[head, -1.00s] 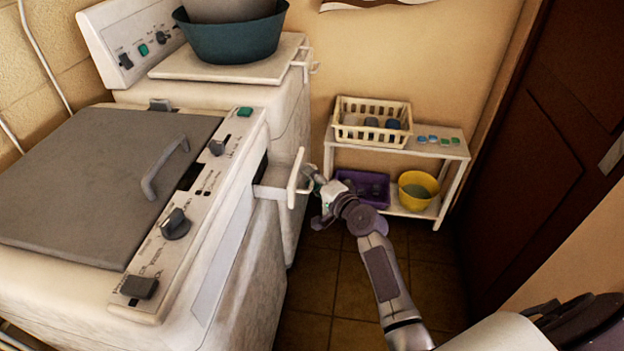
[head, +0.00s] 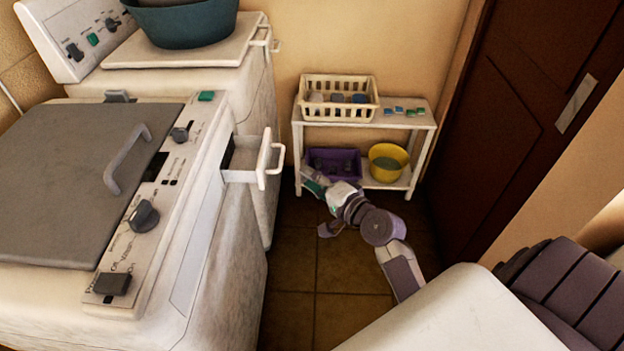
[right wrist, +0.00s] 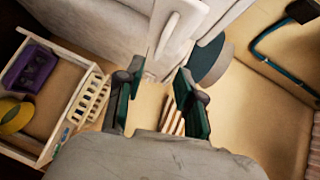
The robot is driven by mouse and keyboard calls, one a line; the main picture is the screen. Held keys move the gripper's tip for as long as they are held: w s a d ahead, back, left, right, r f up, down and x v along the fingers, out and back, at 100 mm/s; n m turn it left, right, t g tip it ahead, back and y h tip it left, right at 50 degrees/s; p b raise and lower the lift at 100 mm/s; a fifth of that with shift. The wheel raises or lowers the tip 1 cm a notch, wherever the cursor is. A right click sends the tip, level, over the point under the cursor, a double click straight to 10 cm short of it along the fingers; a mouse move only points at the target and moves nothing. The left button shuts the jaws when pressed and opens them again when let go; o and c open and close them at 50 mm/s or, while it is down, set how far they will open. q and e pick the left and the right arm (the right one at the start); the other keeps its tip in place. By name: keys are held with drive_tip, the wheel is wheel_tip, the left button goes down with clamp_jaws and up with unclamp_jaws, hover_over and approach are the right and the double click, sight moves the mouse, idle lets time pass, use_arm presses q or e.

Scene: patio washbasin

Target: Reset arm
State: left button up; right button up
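My right gripper (head: 318,207) is in the head view, low in front of the shelf and to the right of the washing machine. Its two fingers are spread apart and empty in the right wrist view (right wrist: 157,100). The white drawer (head: 242,160) of the front machine stands pulled out, with its handle (head: 268,160) clear of the gripper. A white handle (right wrist: 168,35) also shows ahead of the fingers in the right wrist view. My left gripper is not in view.
The washing machine (head: 185,275) fills the left side. A white shelf (head: 425,120) holds a cream basket (head: 338,112), a purple crate (head: 347,155) and a yellow bucket (head: 388,150). A dark door (head: 500,120) stands at right. The tiled floor (head: 345,268) between is clear.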

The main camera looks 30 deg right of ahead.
idle(0.5)
drive_tip(key=s+a+f+n+g, duration=0.1)
drive_tip(key=s+f+n+g, duration=0.2)
drive_tip(key=f, duration=0.8)
drive_tip(key=s+a+f+n+g+h, duration=0.15)
drive_tip(key=s+f, duration=0.25)
drive_tip(key=f, duration=0.7)
drive_tip(key=s+a+f+n+g, duration=0.1)
drive_tip(key=s+f+g, duration=0.25)
drive_tip(key=f, duration=0.65)
drive_tip(key=s+f+n+g, duration=0.2)
drive_tip(key=s+f, duration=0.4)
drive_tip(key=s, duration=0.5)
drive_tip(key=s+a+f+n+g+h, duration=0.1)
drive_tip(key=s+f+n, duration=0.4)
drive_tip(key=s, duration=0.6)
drive_tip(key=s+a+f+n+g, duration=0.1)
drive_tip(key=s+f+n+g, duration=0.3)
drive_tip(key=s+f, duration=0.4)
drive_tip(key=s, duration=0.3)
drive_tip(key=shift+s+f, duration=0.25)
drive_tip(key=shift+f, duration=0.05)
